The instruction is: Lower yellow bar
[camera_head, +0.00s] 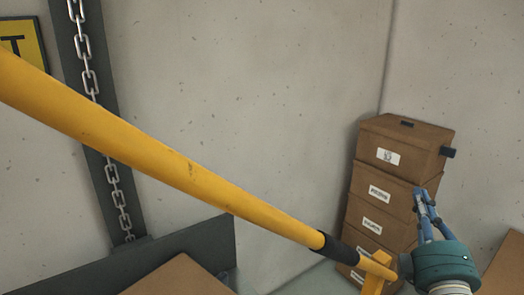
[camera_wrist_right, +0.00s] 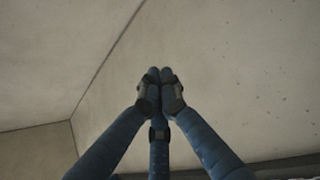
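The yellow bar (camera_head: 190,172) runs slanting across the head view, from the upper left down to the lower right. It has a black sleeve (camera_head: 337,249) near its lower right end, close to a yellow post (camera_head: 376,273). My right gripper (camera_head: 424,198) is at the right, in front of the stacked boxes, pointing up, and appears to the right of the bar's end. In the right wrist view its blue fingers (camera_wrist_right: 160,88) meet at the tips with nothing visible between them. My left gripper is not in view.
Several brown boxes (camera_head: 380,190) are stacked against the wall at the right. A metal chain (camera_head: 89,82) hangs on a dark upright strip at the left. A dark panel (camera_head: 200,243) and a brown surface (camera_head: 178,277) lie below the bar. A yellow sign (camera_head: 33,42) is at upper left.

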